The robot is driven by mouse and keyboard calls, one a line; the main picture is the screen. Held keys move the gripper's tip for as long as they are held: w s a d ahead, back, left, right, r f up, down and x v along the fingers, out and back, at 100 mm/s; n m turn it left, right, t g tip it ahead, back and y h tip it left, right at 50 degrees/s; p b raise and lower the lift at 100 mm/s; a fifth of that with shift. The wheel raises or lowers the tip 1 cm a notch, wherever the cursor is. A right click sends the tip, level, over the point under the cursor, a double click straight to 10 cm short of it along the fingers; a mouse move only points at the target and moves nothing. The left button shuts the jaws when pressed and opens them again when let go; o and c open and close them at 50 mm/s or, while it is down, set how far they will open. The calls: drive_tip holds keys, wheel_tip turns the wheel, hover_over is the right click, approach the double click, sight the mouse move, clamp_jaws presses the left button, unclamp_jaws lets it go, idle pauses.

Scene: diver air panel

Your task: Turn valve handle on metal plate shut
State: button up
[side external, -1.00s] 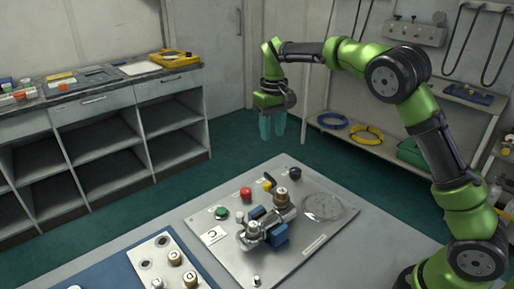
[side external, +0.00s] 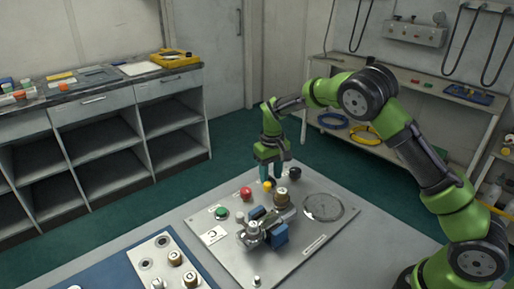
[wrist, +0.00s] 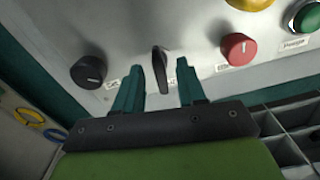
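The metal plate (side external: 270,259) lies on the table in the side external view, and its surface also shows in the wrist view (wrist: 130,35). The black elongated valve handle (wrist: 159,58) stands up from the plate in the wrist view, narrow and roughly upright in the picture. My gripper (side external: 271,177) is low over the plate's far end. It is open, with one teal finger on each side of the handle in the wrist view (wrist: 160,72). I cannot tell whether either finger touches it. In the side external view the handle is mostly hidden by the fingers.
Close by are a round black knob (side external: 295,173), a yellow knob (side external: 268,184), a red knob (side external: 246,194) and a green button (side external: 221,213). A brass valve with blue blocks (side external: 280,236) stands mid-plate. A clear round gauge (side external: 323,207) is on the right.

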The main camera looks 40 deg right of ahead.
drive_tip(key=shift+c, duration=0.2)
clamp_jaws()
drive_tip(key=m, duration=1.2)
drive_tip(key=shift+s+d+m, duration=0.1)
drive_tip(key=shift+m, duration=2)
